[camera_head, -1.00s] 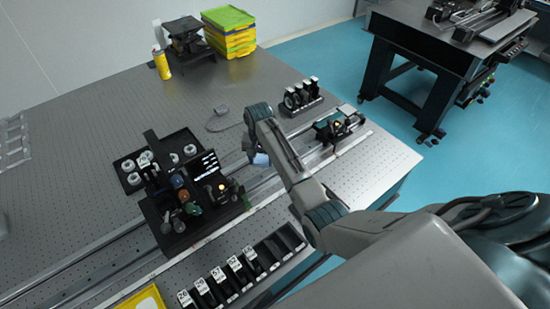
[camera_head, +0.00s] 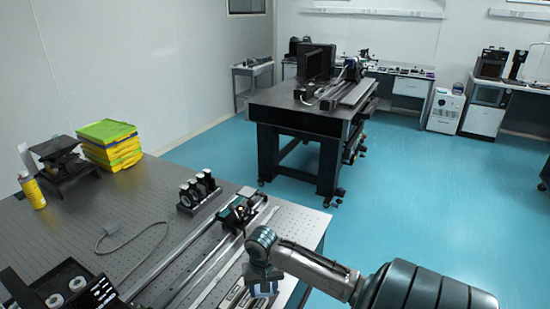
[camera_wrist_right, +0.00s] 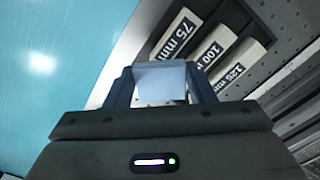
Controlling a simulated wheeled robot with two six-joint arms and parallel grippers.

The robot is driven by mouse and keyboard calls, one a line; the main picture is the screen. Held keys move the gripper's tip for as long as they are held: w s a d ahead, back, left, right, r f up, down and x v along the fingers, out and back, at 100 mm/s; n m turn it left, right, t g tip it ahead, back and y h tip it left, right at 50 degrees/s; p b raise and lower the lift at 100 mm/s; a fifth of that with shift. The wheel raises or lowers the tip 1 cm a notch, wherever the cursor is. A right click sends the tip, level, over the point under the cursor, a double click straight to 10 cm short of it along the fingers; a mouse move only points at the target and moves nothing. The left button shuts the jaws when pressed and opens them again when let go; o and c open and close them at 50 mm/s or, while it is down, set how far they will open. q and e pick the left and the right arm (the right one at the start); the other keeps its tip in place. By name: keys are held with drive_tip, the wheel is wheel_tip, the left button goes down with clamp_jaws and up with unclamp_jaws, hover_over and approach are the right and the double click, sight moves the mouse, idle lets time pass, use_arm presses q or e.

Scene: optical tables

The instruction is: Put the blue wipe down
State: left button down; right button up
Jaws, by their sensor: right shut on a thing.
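The blue wipe (camera_wrist_right: 161,83) is a small pale blue piece between the fingers of my right gripper (camera_wrist_right: 162,90) in the right wrist view. The gripper is shut on it. In the head view my right gripper (camera_head: 263,287) hangs near the right edge of the optical table (camera_head: 150,215), and the wipe shows only faintly at its tips. In the wrist view the wipe is near the labelled slots and the table's edge, with blue floor to the left. I cannot tell its height above the surface. My left gripper is not in view.
A labelled rack (camera_wrist_right: 215,45) with 75, 100 and 125 mm slots lies beyond the gripper. Rails (camera_head: 185,258) with a mounted device (camera_head: 240,208) run along the table. Black mounts (camera_head: 198,190), yellow-green boxes (camera_head: 108,145) and a yellow bottle (camera_head: 32,190) stand farther back. Another table (camera_head: 300,115) stands beyond.

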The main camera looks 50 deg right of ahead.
drive_tip(key=s+a+b, duration=0.1)
drive_tip(key=s+b, duration=0.1)
drive_tip(key=s, duration=0.4)
drive_tip(key=shift+n, duration=0.4)
drive_tip(key=w+d+p, duration=0.1)
drive_tip(key=w+d, duration=0.2)
drive_tip(key=d, duration=0.1)
drive_tip(key=w+d+p, duration=0.1)
drive_tip(key=w+d, duration=0.2)
drive_tip(key=d, duration=0.1)
drive_tip(key=w+d+f+p, duration=0.1)
drive_tip(key=w+d+p, duration=0.1)
drive_tip(key=w+d, duration=0.1)
drive_tip(key=shift+w+d+f, duration=0.1)
drive_tip(key=shift+w+d, duration=0.25)
drive_tip(key=shift+d, duration=0.1)
wheel_tip(320, 180, down, 3)
drive_tip(key=shift+r+p, duration=0.2)
drive_tip(key=shift+p, duration=0.45)
drive_tip(key=shift+f, duration=0.5)
drive_tip(key=shift+f, duration=0.1)
drive_tip(key=o, duration=1)
